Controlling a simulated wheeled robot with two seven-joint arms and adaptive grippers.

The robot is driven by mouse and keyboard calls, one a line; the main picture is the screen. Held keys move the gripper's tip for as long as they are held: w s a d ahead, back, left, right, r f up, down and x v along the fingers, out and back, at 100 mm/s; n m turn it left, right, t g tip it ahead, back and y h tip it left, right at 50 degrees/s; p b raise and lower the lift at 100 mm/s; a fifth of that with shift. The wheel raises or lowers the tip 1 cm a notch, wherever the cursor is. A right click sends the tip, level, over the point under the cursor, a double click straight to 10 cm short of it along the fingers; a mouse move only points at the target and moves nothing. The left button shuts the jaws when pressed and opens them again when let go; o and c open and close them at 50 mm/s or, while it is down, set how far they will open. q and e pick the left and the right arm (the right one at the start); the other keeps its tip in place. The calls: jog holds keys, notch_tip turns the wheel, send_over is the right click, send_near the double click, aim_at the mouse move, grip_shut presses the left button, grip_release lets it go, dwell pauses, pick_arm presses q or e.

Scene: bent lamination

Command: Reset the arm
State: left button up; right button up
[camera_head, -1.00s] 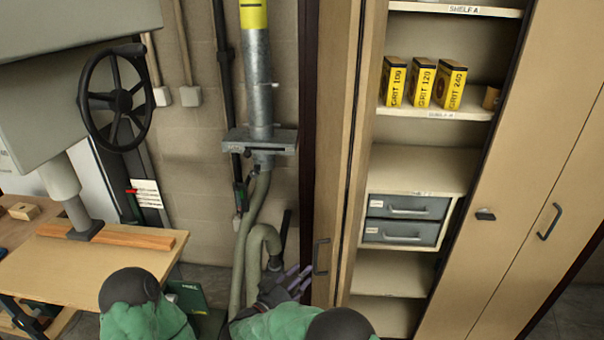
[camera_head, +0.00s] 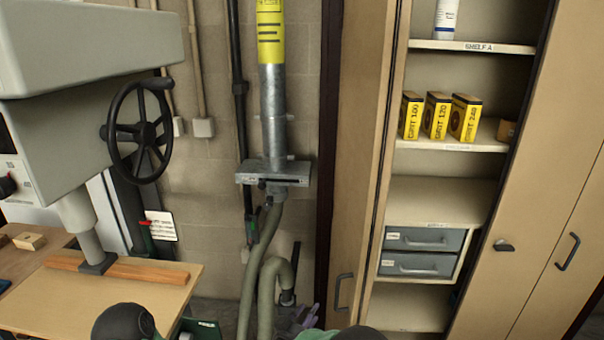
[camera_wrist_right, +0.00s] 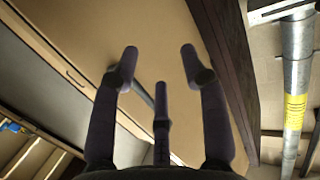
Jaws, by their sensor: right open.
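My right gripper shows at the bottom of the head view as dark purple fingers (camera_head: 305,318), partly cut off by the lower edge. It is left of and below the handle (camera_head: 342,290) of the open cabinet door (camera_head: 357,180). In the right wrist view the gripper (camera_wrist_right: 160,62) has its fingers spread, with nothing between the tips. The tan door panel (camera_wrist_right: 150,30) lies behind them, and a grey handle (camera_wrist_right: 144,92) shows between the fingers; contact cannot be told. My left gripper is out of view; only part of my left arm shows.
The open cabinet holds yellow grit boxes (camera_head: 437,116) and grey drawers (camera_head: 418,263). A metal duct (camera_head: 273,120) with hoses (camera_head: 250,285) stands left of the door. A machine with a handwheel (camera_head: 140,130) and a worktable (camera_head: 120,300) with a wooden strip (camera_head: 150,274) are at left.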

jog(key=s+d+f+n+g+y, duration=0.1)
jog(key=s+d+f+g+y, duration=0.15)
jog(key=f, duration=0.45)
jog(key=s+d+f+n+g+y, duration=0.1)
jog(key=s+d+f+g+y, duration=0.15)
jog(key=f, duration=0.35)
jog(key=s+d+f+n+g+y, duration=0.1)
jog(key=s+d+f+y, duration=0.1)
jog(key=s+f, duration=0.35)
jog(key=s+f+g+y, duration=0.2)
jog(key=s+f+g, duration=0.1)
jog(key=s, duration=0.8)
jog(key=s+d+f+g+y, duration=0.1)
jog(key=s+g, duration=0.4)
jog(key=s, duration=0.6)
notch_tip(320, 180, down, 3)
jog(key=shift+r+y, duration=0.15)
jog(key=shift+y, duration=0.65)
